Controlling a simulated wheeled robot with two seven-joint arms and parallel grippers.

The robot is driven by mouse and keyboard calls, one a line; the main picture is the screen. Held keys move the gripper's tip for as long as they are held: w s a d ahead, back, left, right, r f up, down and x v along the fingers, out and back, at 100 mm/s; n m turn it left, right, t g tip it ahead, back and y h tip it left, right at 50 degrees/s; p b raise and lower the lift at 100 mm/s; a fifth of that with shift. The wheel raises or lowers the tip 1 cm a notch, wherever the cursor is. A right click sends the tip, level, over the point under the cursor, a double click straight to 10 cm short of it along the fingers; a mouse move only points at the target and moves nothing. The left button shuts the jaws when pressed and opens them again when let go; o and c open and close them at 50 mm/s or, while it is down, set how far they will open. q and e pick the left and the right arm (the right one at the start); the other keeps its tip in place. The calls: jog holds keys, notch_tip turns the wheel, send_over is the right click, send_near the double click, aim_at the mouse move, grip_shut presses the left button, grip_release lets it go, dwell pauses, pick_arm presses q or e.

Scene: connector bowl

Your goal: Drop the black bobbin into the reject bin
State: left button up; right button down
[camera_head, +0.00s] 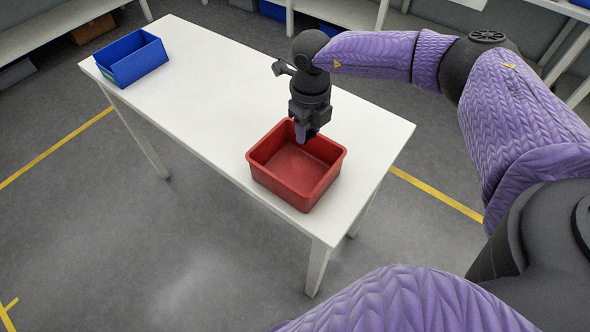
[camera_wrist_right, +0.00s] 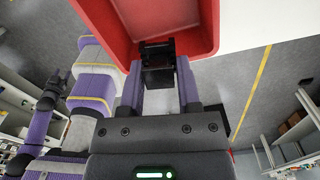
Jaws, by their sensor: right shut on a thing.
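The red bin (camera_head: 261,169) stands on the white table near its right end; it is open and its visible floor is bare. My right gripper (camera_head: 302,136) points down at the bin's far edge, with its fingertips over the opening. In the right wrist view, the gripper's fingers (camera_wrist_right: 158,82) are shut on a black thing, the bobbin (camera_wrist_right: 158,66), held between them. Part of the red bin (camera_wrist_right: 108,32) shows behind it. In the head view the bobbin cannot be made out.
A blue bin (camera_head: 138,67) stands at the far left end of the white table (camera_head: 215,90). The table between the two bins is clear. Shelves (camera_head: 50,45) line the back, and yellow lines mark the grey floor.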

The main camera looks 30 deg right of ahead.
jog(key=shift+f, duration=0.75)
jog(key=shift+r, duration=0.1)
pick_arm(q)
jog(key=shift+d+f, duration=0.2)
jog(key=shift+f, duration=0.35)
pick_arm(e)
jog(key=shift+c, duration=1.2)
grip_release()
jog(key=shift+r, duration=0.1)
notch_tip(320, 180, up, 10)
jog(key=shift+f+p, duration=0.1)
jog(key=shift+p, duration=0.8)
pick_arm(q)
jog(key=shift+w+d+r, duration=0.1)
jog(key=shift+r, duration=0.85)
